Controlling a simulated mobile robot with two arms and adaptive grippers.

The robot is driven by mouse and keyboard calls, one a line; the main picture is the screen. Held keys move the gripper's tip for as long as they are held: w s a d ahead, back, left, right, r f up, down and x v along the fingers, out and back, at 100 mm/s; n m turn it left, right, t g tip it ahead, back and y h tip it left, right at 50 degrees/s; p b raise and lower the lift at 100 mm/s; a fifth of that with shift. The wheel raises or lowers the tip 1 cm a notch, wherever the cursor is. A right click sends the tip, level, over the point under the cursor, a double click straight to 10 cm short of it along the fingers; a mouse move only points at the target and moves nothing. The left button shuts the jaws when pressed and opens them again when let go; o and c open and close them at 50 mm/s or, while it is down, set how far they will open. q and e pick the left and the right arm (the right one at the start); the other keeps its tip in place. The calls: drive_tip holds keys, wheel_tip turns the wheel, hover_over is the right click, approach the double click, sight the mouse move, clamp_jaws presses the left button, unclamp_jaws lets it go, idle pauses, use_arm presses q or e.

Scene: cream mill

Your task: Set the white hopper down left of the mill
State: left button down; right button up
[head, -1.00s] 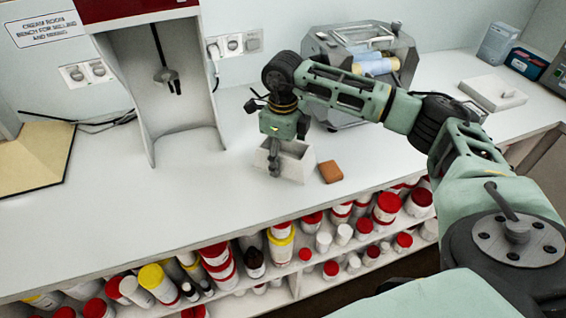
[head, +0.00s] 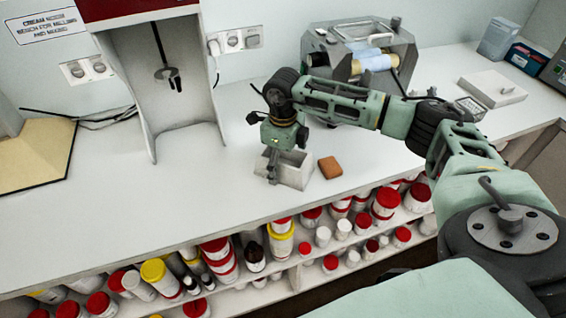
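The white hopper (head: 296,171) is a small, open-topped box in the middle of the bench, left of and in front of the mill. My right gripper (head: 272,171) points down at its left side, with its fingers at the left wall, and seems shut on it. The finger tips are small and partly merge with the wall. I cannot tell whether the hopper's base touches the bench. The mill (head: 398,52) is a grey machine with pale rollers at the back; my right arm passes in front of it. My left gripper is out of view.
An orange-brown block (head: 330,167) lies just right of the hopper. A tall white stand with a red top (head: 187,110) is at the back left. A flat white box (head: 492,91) is on the right. The bench's left front is clear; shelves of jars are below.

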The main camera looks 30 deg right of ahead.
drive_tip(key=shift+r, duration=0.3)
drive_tip(key=shift+w+r, duration=0.1)
drive_tip(key=shift+r, duration=0.2)
wheel_tip(320, 180, up, 11)
drive_tip(key=b, duration=0.3)
idle(0.4)
